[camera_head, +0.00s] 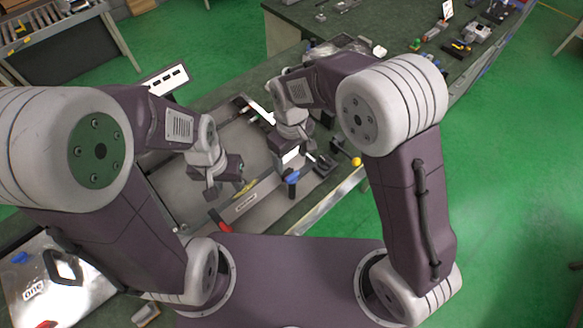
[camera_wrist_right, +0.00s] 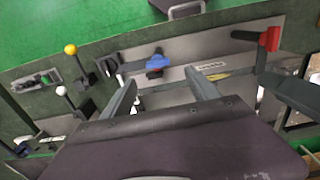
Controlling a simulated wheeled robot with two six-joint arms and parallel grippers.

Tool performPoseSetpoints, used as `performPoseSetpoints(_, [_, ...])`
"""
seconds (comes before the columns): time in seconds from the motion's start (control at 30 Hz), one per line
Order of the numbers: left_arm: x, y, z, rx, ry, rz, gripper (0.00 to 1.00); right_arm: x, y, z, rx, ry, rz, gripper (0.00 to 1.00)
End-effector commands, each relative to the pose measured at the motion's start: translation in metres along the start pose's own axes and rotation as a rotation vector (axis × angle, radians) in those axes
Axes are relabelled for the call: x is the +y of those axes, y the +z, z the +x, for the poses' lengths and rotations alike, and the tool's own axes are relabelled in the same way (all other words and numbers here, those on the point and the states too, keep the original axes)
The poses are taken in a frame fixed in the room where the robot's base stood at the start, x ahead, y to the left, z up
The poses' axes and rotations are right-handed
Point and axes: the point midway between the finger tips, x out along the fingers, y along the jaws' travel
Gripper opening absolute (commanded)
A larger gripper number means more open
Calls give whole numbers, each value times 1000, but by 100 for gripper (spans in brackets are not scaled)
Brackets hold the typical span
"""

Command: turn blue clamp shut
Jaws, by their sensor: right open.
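The blue clamp (camera_head: 292,177) is a small blue handle on a dark base at the front edge of the grey fixture plate. In the right wrist view the blue clamp (camera_wrist_right: 147,64) lies just beyond my fingertips, roughly between their lines. My right gripper (camera_wrist_right: 160,80) is open and empty, with its two fingers apart and pointing at the clamp; I see no contact. In the head view my right gripper (camera_head: 290,153) is just above the clamp and partly hides it. My left gripper (camera_head: 224,186) hangs over the plate to the left, fingers apart, with nothing seen between them.
A red clamp handle (camera_head: 217,220) is on the same front strip to the left; it also shows in the right wrist view (camera_wrist_right: 270,39). A yellow ball-topped lever (camera_head: 356,161) stands to the right, with a white ball-topped lever (camera_wrist_right: 61,90) nearby. Green floor is clear at right.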

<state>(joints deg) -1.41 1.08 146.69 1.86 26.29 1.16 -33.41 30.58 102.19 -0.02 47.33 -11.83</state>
Motion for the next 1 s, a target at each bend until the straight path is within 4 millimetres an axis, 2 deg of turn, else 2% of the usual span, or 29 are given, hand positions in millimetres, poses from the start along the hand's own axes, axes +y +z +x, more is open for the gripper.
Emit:
performPoseSetpoints(0.43, [0, -2, -22, 0, 0, 0, 36, 1, 1, 78, -3, -1, 4, 69])
performPoseSetpoints(0.6, [0, -3, -24, 0, 0, 0, 36, 1, 0, 89, 1, 0, 4, 69])
performPoseSetpoints(0.8, [0, -2, -23, 0, 0, 0, 36, 1, 0, 90, 2, 0, 4, 69])
performPoseSetpoints(1.0, [0, -2, -23, 0, 0, 0, 36, 1, 0, 89, 2, 0, 4, 13])
